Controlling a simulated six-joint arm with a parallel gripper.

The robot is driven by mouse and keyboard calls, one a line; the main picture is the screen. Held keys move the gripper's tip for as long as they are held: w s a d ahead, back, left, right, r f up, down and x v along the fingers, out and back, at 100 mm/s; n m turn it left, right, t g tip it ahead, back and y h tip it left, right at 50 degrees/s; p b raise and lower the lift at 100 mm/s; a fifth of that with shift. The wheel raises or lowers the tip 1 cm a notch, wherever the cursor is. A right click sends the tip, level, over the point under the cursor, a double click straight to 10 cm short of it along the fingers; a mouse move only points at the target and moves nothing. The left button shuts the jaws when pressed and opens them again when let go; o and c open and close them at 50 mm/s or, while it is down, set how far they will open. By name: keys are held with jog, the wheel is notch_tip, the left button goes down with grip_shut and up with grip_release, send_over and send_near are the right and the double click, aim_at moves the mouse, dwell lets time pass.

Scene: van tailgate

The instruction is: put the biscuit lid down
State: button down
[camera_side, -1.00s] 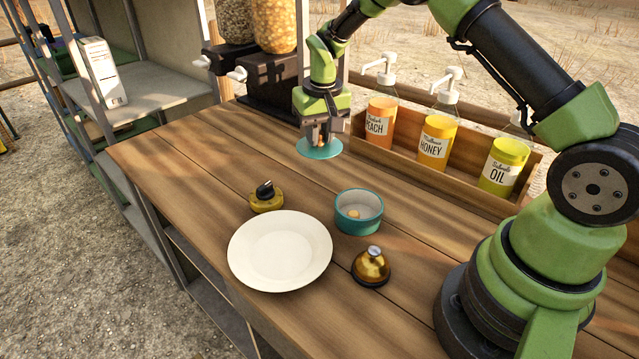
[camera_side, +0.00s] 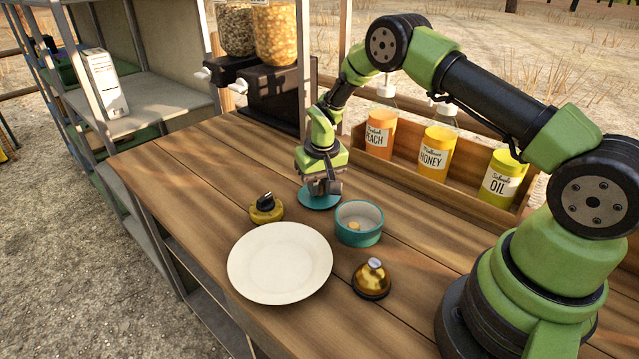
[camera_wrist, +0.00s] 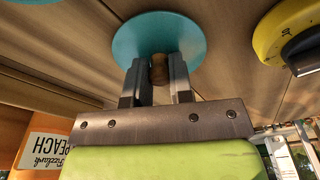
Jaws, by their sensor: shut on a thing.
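The biscuit lid (camera_side: 318,199) is a flat teal disc with a brown wooden knob. It lies level at or just above the table top, behind the teal bowl; I cannot tell whether it touches. My gripper (camera_side: 322,184) points down over it, shut on the knob. In the wrist view the lid (camera_wrist: 158,36) spreads beyond the two fingers, with the knob between the fingertips (camera_wrist: 159,70). The teal bowl (camera_side: 358,236) is open and holds a small tan piece, likely a biscuit (camera_side: 355,226).
A white plate (camera_side: 280,263), a yellow timer with a black knob (camera_side: 266,208) and a brass bell (camera_side: 371,279) stand nearby. A wooden crate (camera_side: 447,188) of pump bottles lines the back; black dispensers (camera_side: 262,92) stand back left. The table's left part is clear.

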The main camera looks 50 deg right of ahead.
jog(key=c, duration=1)
grip_release()
jog(key=shift+f, duration=0.1)
notch_tip(320, 180, up, 12)
jog(key=s, duration=0.1)
notch_tip(320, 180, up, 10)
jog(key=t, duration=0.2)
send_over(322, 198)
jog(key=s+a, duration=0.3)
jog(key=s, duration=0.1)
jog(key=shift+s+a+r+n+t+y, duration=0.15)
jog(key=shift+s+a+r+t+y, duration=0.75)
jog(key=shift+s, duration=2.55)
jog(key=shift+s+a+r+n+t+h, duration=0.15)
jog(key=shift+s+a+r+t, duration=0.3)
jog(key=shift+s+a+r, duration=2.05)
jog(key=shift+s+d+r+n+t+y, duration=0.2)
jog(key=shift+s+r+t+y, duration=0.4)
jog(key=shift+s, duration=3.85)
